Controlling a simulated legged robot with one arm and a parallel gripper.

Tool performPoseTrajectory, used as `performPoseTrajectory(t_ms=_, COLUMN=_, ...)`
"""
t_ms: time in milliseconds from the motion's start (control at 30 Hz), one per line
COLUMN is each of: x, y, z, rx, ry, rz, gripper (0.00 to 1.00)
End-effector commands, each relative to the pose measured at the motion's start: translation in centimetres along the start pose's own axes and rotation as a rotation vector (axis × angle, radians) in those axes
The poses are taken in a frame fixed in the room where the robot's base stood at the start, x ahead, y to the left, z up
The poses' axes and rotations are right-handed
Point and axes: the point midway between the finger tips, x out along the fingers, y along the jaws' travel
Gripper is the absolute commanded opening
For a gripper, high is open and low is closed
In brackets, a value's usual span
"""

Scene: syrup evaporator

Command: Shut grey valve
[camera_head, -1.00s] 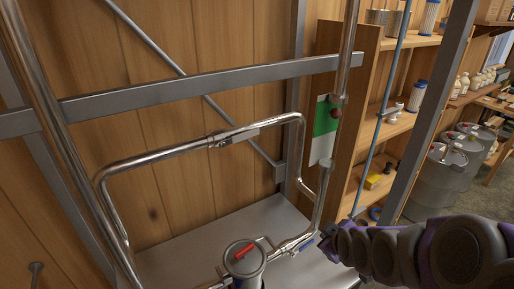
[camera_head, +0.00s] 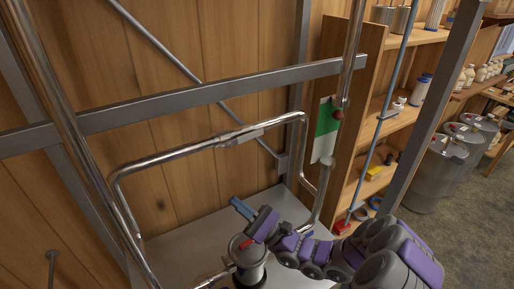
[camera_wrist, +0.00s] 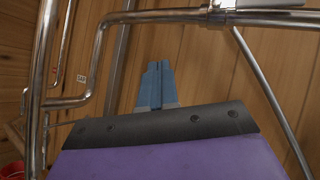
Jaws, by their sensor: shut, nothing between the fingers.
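The grey valve (camera_head: 238,136) sits on the upper horizontal run of the steel pipe loop, its grey handle lying roughly along the pipe. It also shows at the top edge of the wrist view (camera_wrist: 262,5), partly cut off. My gripper (camera_head: 241,207) is shut and empty, its blue fingers close together, below the grey valve and apart from it. In the wrist view the shut fingers (camera_wrist: 156,86) point up toward the wood wall, below and left of the valve.
A canister with a red handle (camera_head: 246,243) stands just below my gripper. A grey frame bar (camera_head: 210,95) crosses above the loop. Pipes (camera_head: 322,190) rise on the right, beside a shelf (camera_head: 375,130). A metal tray (camera_head: 190,240) lies underneath.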

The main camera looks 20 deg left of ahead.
Motion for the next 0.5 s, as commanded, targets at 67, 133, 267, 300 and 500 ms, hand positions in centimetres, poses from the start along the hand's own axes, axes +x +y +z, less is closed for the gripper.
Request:
performPoseTrajectory(t_ms=67, x=-1.3, y=-3.6, z=-0.9, rx=0.018, ry=-0.022, rz=-0.165, gripper=0.00)
performPoseTrajectory(t_ms=133, x=-2.7, y=-6.1, z=-1.4, rx=0.014, ry=-0.042, rz=-0.279, gripper=0.00)
performPoseTrajectory(t_ms=267, x=-4.8, y=-8.9, z=-1.8, rx=-0.004, ry=-0.064, rz=-0.404, gripper=0.00)
performPoseTrajectory(t_ms=300, x=-5.1, y=-9.3, z=-1.8, rx=-0.009, ry=-0.070, rz=-0.423, gripper=0.00)
performPoseTrajectory(t_ms=500, x=-4.1, y=-10.3, z=-1.7, rx=-0.016, ry=-0.074, rz=-0.439, gripper=0.00)
